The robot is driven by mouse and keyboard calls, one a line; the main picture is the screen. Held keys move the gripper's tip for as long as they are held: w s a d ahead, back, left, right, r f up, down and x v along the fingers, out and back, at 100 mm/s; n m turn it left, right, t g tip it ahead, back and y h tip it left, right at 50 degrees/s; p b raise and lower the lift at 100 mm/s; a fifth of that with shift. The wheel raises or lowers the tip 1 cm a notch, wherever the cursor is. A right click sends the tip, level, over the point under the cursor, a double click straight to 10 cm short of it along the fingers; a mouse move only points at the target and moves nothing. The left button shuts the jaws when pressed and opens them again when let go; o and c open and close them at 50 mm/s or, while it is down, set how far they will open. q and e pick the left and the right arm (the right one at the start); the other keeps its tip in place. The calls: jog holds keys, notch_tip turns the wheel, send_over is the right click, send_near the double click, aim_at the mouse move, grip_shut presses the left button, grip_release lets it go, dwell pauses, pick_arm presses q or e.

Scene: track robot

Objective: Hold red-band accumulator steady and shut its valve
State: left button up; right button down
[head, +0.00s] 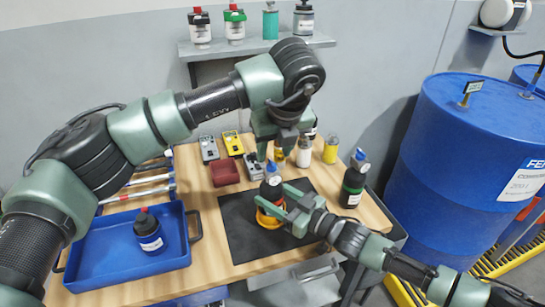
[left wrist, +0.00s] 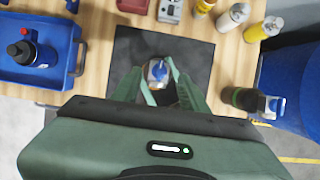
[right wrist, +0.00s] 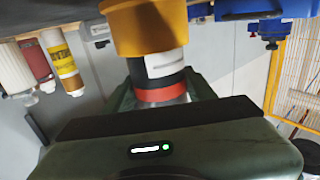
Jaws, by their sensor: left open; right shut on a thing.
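The red-band accumulator (head: 271,187) stands upright in a yellow holder (head: 268,219) on the black mat (head: 232,240). The right wrist view shows its red band (right wrist: 162,94), black body and white label beside the yellow holder. My right gripper (head: 273,203) is shut on the accumulator's body from the right. Its blue valve (head: 271,168) is on top; it also shows in the left wrist view (left wrist: 157,71). My left gripper (left wrist: 158,84) points down above the valve, open, with its fingers apart on either side. I cannot tell whether they touch it.
A dark bottle with a blue valve (head: 354,181) stands right of the mat. A blue tray (head: 105,270) with a black bottle (head: 149,232) is at left. A red bin (head: 224,173) and several bottles and meters stand behind. Blue drums (head: 450,150) flank the bench's right.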

pick_arm(q)
jog(key=a+v, duration=0.1)
jog(key=v, duration=0.6)
jog(key=shift+s+d+r, duration=0.2)
jog(key=shift+d+r, duration=0.15)
jog(key=shift+d, duration=0.2)
pick_arm(e)
jog(key=shift+c, duration=2.2)
grip_release()
jog(key=shift+s+d, duration=0.1)
